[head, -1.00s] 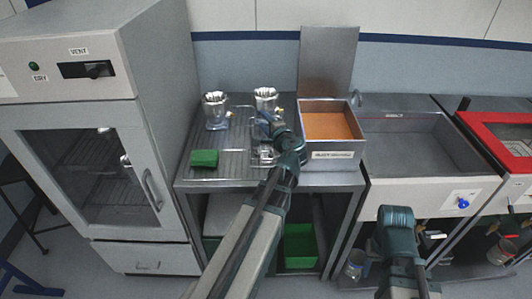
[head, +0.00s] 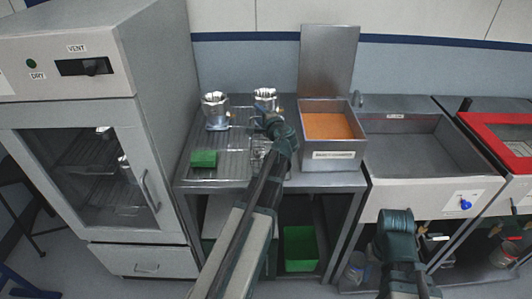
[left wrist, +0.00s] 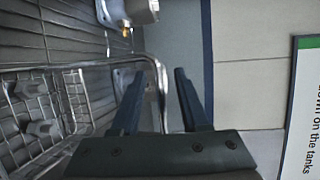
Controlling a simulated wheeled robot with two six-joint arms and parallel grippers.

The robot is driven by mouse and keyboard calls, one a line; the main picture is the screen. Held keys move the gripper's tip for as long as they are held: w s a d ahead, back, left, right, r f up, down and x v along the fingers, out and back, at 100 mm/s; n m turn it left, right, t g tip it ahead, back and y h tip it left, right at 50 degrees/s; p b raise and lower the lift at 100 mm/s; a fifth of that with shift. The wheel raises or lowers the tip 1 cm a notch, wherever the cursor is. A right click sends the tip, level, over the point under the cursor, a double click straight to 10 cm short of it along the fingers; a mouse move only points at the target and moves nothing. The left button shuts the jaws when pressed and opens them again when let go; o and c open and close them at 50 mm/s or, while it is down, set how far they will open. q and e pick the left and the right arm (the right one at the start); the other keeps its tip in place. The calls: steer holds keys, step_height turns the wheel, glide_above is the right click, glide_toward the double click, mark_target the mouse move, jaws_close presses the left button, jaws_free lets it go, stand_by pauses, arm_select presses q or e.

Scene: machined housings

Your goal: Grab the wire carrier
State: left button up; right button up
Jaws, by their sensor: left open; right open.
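The wire carrier (head: 258,149) stands on the ribbed drain board, partly hidden behind my left arm in the head view. In the left wrist view its wire basket (left wrist: 40,112) is at the left, and its bent handle bar (left wrist: 157,70) passes across the space between my fingers. My left gripper (head: 266,121) is open at the carrier; its two dark fingers (left wrist: 155,72) appear on either side of the handle bar, with no clear grip on it. My right gripper (head: 397,226) is low in front of the sink, away from the carrier; its fingers are hard to make out.
Two metal housings (head: 215,109) (head: 265,98) stand behind the carrier. An open-lidded tank (head: 331,157) with orange contents is close on the right, beside a sink (head: 420,147). A cabinet (head: 165,80) stands left.

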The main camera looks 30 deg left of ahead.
arm_select(q)
jaws_close()
steer(key=shift+d, duration=0.1)
stand_by(1.2)
